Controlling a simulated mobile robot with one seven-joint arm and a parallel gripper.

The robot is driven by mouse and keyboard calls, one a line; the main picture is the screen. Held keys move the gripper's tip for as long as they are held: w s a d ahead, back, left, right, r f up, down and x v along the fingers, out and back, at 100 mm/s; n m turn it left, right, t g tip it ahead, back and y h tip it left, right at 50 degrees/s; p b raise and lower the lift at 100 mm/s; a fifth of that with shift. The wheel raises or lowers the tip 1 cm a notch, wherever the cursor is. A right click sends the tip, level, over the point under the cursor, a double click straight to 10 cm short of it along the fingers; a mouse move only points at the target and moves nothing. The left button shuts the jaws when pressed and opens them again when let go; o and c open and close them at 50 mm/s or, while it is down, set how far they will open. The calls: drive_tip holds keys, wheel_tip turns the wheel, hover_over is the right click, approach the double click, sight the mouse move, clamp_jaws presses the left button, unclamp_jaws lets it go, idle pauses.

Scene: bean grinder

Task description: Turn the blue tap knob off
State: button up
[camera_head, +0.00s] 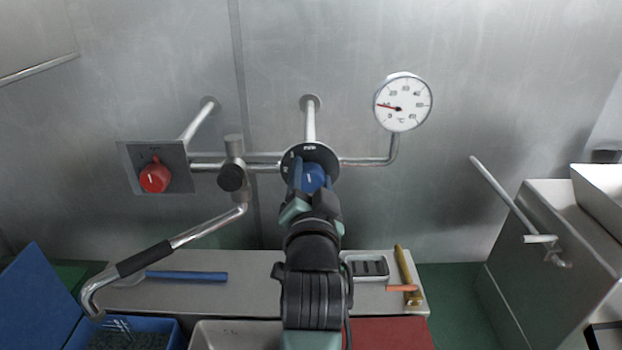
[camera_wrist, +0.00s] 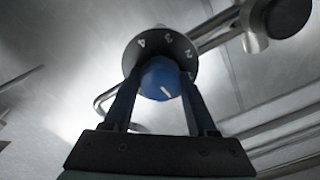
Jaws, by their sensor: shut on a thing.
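The blue tap knob (camera_head: 314,178) sits in front of a round dark dial plate (camera_head: 310,153) on the wall pipework. In the wrist view my gripper (camera_wrist: 158,90) is shut on the knob. Part of the dial is hidden behind the knob and fingers.
A red knob (camera_head: 154,178) on a square plate is at left. A swivel spout (camera_head: 190,235) with a black grip hangs below it. A round temperature gauge (camera_head: 403,102) is at upper right. A metal ledge (camera_head: 240,285) with small tools lies below. A grey box (camera_head: 545,250) stands at right.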

drive_tip(key=shift+m, duration=0.7)
drive_tip(key=o, duration=1.4)
drive_tip(key=shift+c, duration=0.2)
drive_tip(key=s+b, duration=0.4)
drive_tip(key=s, duration=0.9)
